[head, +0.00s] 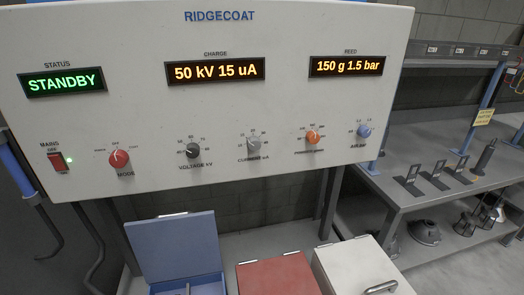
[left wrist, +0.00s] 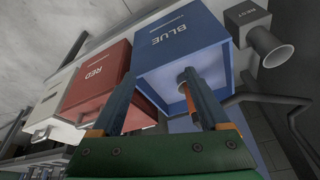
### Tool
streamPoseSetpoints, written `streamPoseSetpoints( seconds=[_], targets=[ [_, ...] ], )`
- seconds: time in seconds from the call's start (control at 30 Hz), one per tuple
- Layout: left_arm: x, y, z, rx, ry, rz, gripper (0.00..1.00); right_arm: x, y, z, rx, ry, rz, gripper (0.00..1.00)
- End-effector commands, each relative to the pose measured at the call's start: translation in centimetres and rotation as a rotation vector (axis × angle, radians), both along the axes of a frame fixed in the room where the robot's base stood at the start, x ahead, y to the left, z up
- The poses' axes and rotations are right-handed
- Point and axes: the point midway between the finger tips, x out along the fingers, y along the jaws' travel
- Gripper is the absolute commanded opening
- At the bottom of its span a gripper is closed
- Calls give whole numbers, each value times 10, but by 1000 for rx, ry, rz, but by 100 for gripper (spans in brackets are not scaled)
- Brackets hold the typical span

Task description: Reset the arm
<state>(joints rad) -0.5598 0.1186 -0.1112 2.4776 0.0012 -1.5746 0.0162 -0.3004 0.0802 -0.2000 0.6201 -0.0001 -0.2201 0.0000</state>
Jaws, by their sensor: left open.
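My left gripper (left wrist: 160,78) shows in the left wrist view. Its two blue fingers are spread apart, with nothing visible held between them. A blue box labelled BLUE (left wrist: 185,50) lies ahead of and between the fingers; whether they touch it I cannot tell. A slim orange-brown piece shows beside the right finger; what it is I cannot tell. Neither gripper shows in the head view. There the blue box's raised lid (head: 180,248) stands at the bottom, left of the red box (head: 278,275) and the white box (head: 352,265).
The RIDGECOAT control panel (head: 220,120) spans the head view, its status reading STANDBY. A grey bench (head: 400,190) with racks stands at the right. In the left wrist view, a dark labelled block (left wrist: 246,17) and a grey tube (left wrist: 270,45) sit right of the blue box.

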Motion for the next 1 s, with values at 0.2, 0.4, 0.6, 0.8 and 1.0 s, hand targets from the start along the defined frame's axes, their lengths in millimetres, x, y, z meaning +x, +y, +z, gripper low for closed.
streamPoseSetpoints(
  seconds=[0.2, 0.4, 0.6, 0.8, 1.0],
  targets=[
    [-6, -5, -89, 7, 83, -35, 78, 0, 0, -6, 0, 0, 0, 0],
    [-32, -2, -186, 11, 142, -43, 78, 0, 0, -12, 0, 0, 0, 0],
    [-105, 10, -272, 20, 214, -58, 78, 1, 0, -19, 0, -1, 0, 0],
    [-148, 18, -294, 25, 240, -66, 78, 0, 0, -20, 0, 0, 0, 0],
    [-151, 19, -295, 25, 242, -67, 78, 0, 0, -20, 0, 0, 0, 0]
  ],
)
